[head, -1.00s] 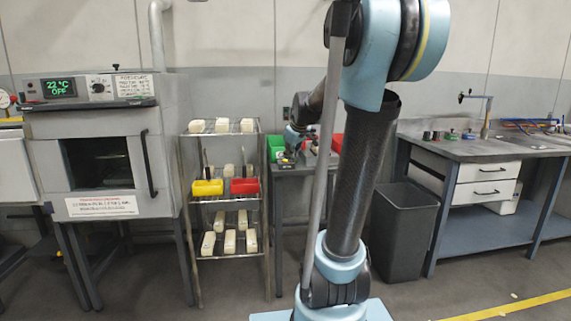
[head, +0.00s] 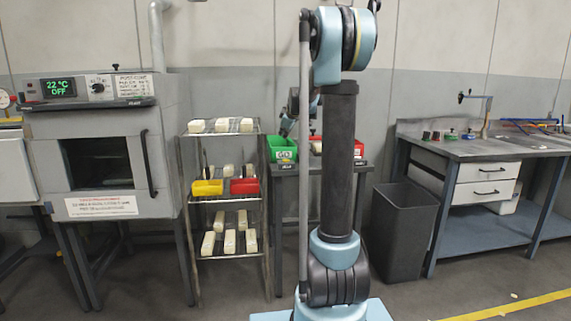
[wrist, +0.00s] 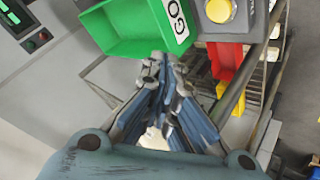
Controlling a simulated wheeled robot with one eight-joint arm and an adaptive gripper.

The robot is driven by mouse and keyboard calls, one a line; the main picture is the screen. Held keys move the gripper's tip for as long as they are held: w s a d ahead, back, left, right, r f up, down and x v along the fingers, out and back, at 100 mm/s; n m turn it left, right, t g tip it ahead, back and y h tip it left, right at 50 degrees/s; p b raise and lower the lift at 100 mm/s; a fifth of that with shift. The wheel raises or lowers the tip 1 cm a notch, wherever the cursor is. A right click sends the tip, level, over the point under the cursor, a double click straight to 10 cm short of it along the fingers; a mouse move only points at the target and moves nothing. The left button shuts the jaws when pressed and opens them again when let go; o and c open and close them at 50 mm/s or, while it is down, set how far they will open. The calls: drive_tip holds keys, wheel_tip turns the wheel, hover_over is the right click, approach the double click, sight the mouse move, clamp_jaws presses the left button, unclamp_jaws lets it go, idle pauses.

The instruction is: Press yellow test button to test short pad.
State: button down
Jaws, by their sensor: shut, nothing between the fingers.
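The yellow button (wrist: 219,10) is round and sits on a grey box at the top of the wrist view, cut by the frame edge. Next to it is a green bin (wrist: 125,30) with a white GO label; the bin also shows on the small table in the head view (head: 283,149). My gripper (wrist: 165,62) is shut and empty, its tips close to the green bin's labelled side in the picture and apart from the button. In the head view my arm partly hides the table, and I cannot make out the button there. I cannot identify the short pad.
A wire rack (head: 222,200) holds cream blocks and yellow (head: 207,187) and red (head: 245,186) bins. An oven (head: 98,150) stands at left. A black waste bin (head: 402,230) and a workbench (head: 470,150) stand at right. A red bin (head: 359,149) is on the small table.

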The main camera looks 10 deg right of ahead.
sight(284, 160)
drive_tip(key=shift+f, duration=0.1)
drive_tip(key=shift+f, duration=4.3)
drive_tip(key=shift+f, duration=0.15)
drive_tip(key=shift+f, duration=0.2)
drive_tip(key=shift+f, duration=0.45)
drive_tip(key=shift+r, duration=0.15)
drive_tip(key=shift+s+r, duration=0.1)
drive_tip(key=shift+r, duration=0.6)
